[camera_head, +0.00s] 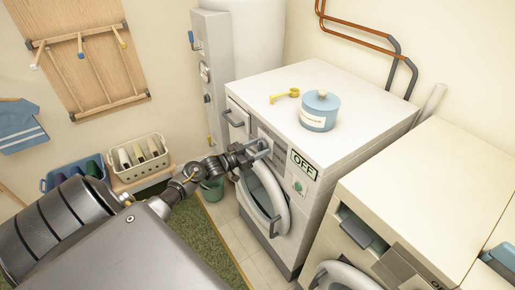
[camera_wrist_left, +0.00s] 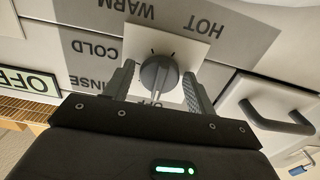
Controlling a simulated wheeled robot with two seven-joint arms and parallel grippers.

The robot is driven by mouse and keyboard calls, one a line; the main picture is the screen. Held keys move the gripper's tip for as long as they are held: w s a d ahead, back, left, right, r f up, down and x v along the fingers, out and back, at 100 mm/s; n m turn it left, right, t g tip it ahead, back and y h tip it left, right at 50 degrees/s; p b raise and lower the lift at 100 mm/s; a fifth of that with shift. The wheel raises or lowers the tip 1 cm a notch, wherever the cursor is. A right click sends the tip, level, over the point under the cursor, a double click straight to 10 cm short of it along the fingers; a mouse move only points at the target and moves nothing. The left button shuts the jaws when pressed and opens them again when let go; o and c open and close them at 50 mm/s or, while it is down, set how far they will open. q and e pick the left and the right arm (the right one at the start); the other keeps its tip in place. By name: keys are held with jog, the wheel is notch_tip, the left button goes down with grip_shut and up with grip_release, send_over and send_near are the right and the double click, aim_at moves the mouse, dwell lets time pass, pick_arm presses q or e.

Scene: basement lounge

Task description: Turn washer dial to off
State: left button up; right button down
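The white washer (camera_head: 345,110) stands in the middle of the head view, with a green-edged OFF sign (camera_head: 303,165) on its front. Its dark grey dial (camera_wrist_left: 158,74) sits on a pale square plate in the left wrist view. Upside-down words HOT, WARM, COLD and RINSE surround it, and an OFF word below is partly covered. My left gripper (camera_head: 260,150) is at the washer's upper front. Its two fingers are apart, one on each side of the dial; I cannot tell whether they touch it. In the head view the gripper mostly hides the dial. My right gripper is not in view.
A blue lidded pot (camera_head: 320,112) and a yellow scoop (camera_head: 285,96) stand on the washer top. The round washer door (camera_head: 265,195) is below my gripper. A drawer handle (camera_wrist_left: 275,120) is beside the dial. Another white machine (camera_head: 430,195) stands to the right.

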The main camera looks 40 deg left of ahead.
pick_arm(q)
jog(key=shift+o, duration=1)
jog(key=b+v, duration=0.2)
jog(key=v, duration=0.9)
jog(key=shift+b, duration=0.4)
jog(key=shift+w, duration=0.1)
